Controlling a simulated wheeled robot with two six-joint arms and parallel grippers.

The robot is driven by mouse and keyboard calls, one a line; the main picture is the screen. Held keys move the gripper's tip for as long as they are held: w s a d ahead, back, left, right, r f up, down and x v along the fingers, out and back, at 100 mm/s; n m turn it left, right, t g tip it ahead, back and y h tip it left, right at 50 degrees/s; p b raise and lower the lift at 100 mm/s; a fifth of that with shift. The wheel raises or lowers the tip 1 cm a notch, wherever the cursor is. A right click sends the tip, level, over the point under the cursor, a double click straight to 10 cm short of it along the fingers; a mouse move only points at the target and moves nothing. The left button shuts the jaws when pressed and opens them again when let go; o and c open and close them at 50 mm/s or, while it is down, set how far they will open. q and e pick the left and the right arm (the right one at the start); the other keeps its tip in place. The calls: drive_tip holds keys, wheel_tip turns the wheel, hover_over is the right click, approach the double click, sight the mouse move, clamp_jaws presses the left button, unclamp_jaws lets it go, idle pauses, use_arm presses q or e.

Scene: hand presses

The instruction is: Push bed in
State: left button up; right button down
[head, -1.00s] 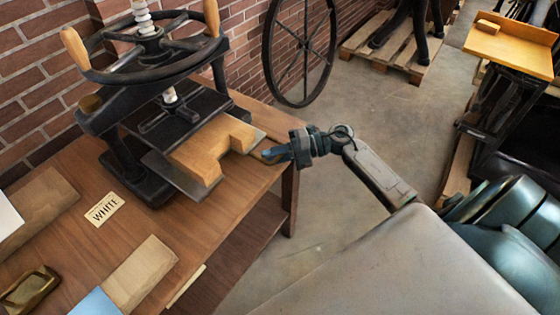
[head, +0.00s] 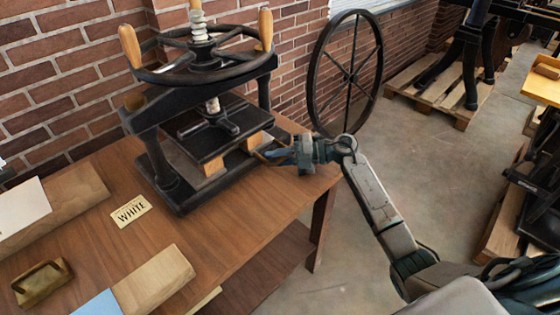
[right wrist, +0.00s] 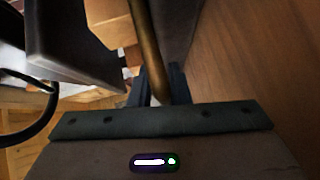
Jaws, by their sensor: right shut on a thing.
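The black hand press (head: 160,165) stands on the wooden table, with its platen (head: 208,138) over the bed. The bed's load, a light wooden block (head: 214,166), shows beneath the platen's front edge, with another part at its right end; the bed plate is mostly hidden. My right gripper (head: 272,156) is at the press's right side, beside the bed's right end. In the right wrist view, it is shut on a brass rod-like handle (right wrist: 149,45) that runs between the fingers. The handle's joint to the bed is not clear. My left gripper is not in view.
A WHITE label (head: 131,211), wooden blocks (head: 152,279) and a brass-coloured handled piece (head: 42,283) lie on the table (head: 215,240), left and in front of the press. A brick wall is behind. A large spoked wheel (head: 347,72) stands right of the press.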

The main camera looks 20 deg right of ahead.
drive_tip(key=shift+f, duration=0.35)
drive_tip(key=c, duration=1.7)
unclamp_jaws()
drive_tip(key=shift+o, duration=1)
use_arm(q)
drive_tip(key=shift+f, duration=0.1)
use_arm(e)
drive_tip(key=shift+w+a, duration=0.1)
drive_tip(key=shift+w, duration=0.1)
drive_tip(key=shift+s+d+r, duration=0.15)
drive_tip(key=shift+s+d, duration=0.05)
drive_tip(key=shift+d, duration=0.2)
drive_tip(key=b+v, duration=0.2)
drive_tip(key=v, duration=0.6)
drive_tip(key=shift+s+d, duration=0.15)
drive_tip(key=shift+d, duration=0.25)
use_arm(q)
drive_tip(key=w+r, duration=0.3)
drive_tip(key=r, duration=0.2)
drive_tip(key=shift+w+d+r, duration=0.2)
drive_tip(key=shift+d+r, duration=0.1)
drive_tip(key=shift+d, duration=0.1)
use_arm(e)
drive_tip(key=shift+s+d+r, duration=0.1)
drive_tip(key=shift+s+d, duration=0.1)
drive_tip(key=shift+d, duration=0.3)
